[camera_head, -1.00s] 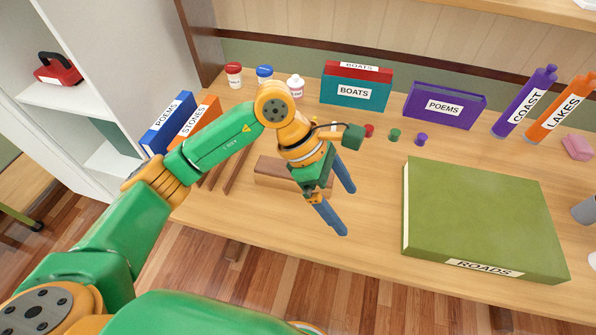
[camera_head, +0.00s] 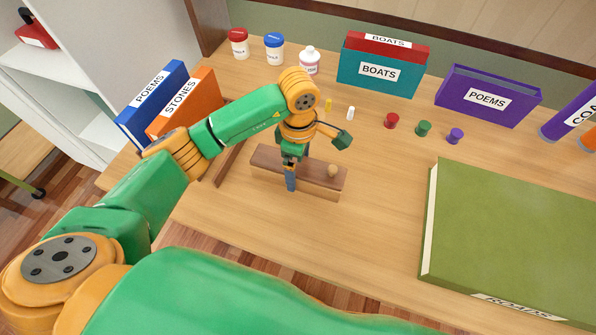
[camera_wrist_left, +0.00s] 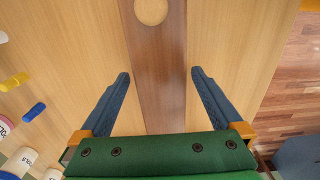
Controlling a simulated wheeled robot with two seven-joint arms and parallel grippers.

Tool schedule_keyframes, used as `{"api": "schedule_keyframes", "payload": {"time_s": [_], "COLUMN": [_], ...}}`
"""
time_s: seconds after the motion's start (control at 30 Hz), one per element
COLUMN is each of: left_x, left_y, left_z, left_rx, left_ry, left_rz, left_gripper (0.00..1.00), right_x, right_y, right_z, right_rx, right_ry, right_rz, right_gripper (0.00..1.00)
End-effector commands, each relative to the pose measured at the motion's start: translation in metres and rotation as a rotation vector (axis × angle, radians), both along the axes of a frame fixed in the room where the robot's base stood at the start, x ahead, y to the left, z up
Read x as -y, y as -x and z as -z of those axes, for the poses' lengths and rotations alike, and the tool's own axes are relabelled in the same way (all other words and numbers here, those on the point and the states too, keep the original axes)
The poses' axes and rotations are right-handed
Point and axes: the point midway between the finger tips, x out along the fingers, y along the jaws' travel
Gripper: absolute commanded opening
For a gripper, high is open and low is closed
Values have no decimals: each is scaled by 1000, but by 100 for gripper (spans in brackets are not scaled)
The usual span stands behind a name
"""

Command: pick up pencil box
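The pencil box is a long dark brown wooden box (camera_head: 320,182) with a round pale knob (camera_head: 333,170) on top near its right end. It lies on the table in the head view. My left gripper (camera_head: 290,186) is over the middle of the box, pointing down, and hides part of it. In the left wrist view the box (camera_wrist_left: 158,75) runs between the two blue fingers of my open left gripper (camera_wrist_left: 160,74), one finger on each side. I cannot tell how far the fingertips are above the table. My right gripper is not in view.
A large green ROADS book (camera_head: 510,235) lies to the right. Small coloured caps (camera_head: 423,128) and lidded jars (camera_head: 274,47) stand behind the box. Blue and orange books (camera_head: 185,105) stand at the left. The tabletop in front of the box is clear.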

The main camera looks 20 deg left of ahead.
Motion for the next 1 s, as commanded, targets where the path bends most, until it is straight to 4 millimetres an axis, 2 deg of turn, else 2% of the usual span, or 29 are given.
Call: {"api": "schedule_keyframes", "payload": {"time_s": [0.03,0.33,0.67,0.8,1.0], "left_x": [0,0,0,1,13], "left_y": [0,0,-1,0,44], "left_z": [0,0,-7,-32,-93], "left_rx": [0,0,4,9,12], "left_ry": [0,1,1,2,-1], "left_rz": [0,0,0,2,8], "left_gripper": [86,6,6,6,6], "right_x": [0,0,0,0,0], "right_y": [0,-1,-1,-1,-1], "right_z": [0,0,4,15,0], "right_rx": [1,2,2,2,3], "right_ry": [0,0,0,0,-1], "right_rz": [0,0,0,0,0], "right_gripper": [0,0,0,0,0]}}
